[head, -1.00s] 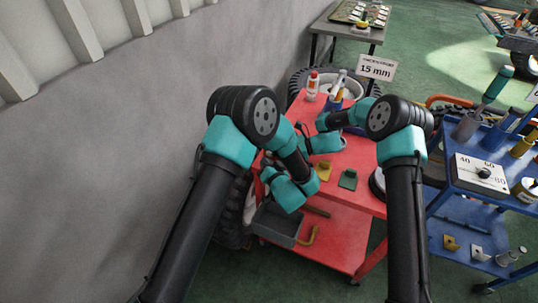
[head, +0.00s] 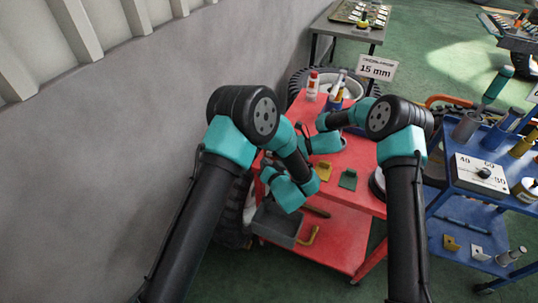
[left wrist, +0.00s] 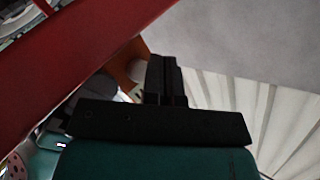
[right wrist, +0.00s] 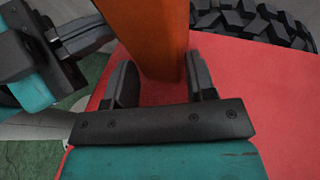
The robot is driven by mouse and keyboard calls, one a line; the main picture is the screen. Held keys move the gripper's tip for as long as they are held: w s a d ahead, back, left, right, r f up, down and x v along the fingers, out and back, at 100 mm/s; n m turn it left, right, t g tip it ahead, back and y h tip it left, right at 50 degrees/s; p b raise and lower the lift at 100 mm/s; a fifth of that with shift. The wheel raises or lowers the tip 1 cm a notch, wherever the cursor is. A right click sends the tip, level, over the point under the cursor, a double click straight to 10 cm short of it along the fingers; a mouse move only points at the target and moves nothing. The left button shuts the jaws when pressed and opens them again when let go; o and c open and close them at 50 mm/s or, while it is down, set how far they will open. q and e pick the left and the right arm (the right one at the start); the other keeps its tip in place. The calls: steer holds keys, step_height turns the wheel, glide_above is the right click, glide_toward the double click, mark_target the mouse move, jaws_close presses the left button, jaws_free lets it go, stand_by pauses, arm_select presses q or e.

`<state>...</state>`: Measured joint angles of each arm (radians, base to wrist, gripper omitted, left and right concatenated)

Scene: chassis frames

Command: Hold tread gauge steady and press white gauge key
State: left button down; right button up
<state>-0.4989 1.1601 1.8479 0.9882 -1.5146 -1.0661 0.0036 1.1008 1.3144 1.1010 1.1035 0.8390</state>
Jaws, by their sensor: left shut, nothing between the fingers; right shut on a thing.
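My right gripper (right wrist: 160,64) is shut on an upright orange body, seemingly the tread gauge (right wrist: 155,30), with one finger on each side. My left gripper (left wrist: 164,62) is shut and empty. In the right wrist view it stands at the upper left, its tip close to the gauge's left side; I cannot tell whether they touch. In the left wrist view an orange-brown part (left wrist: 121,62) shows behind my left fingers, with a pale rounded patch (left wrist: 137,71) beside it. I cannot tell whether this is the white key. In the head view my arms hide the gauge.
The blue cart (head: 458,208) stands right, the grey wall (head: 130,140) left. A sign reads 15 mm (head: 376,68).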

arm_select(q)
steer(key=shift+w, duration=0.1)
stand_by(0.3)
steer(key=shift+w+d, duration=0.15)
steer(key=shift+w, duration=0.2)
steer(key=shift+w, duration=0.25)
stand_by(0.6)
steer(key=shift+w+d, duration=0.1)
steer(key=shift+w, duration=0.25)
stand_by(0.6)
steer(key=shift+s+f, duration=0.1)
stand_by(0.5)
steer(key=shift+s, duration=0.35)
steer(key=shift+s, duration=0.45)
steer(key=shift+s+a, duration=0.25)
steer(key=shift+s, duration=0.35)
steer(key=shift+s+a, duration=0.3)
steer(key=shift+s, duration=0.35)
steer(key=shift+s+a, duration=0.25)
steer(key=shift+s, duration=0.35)
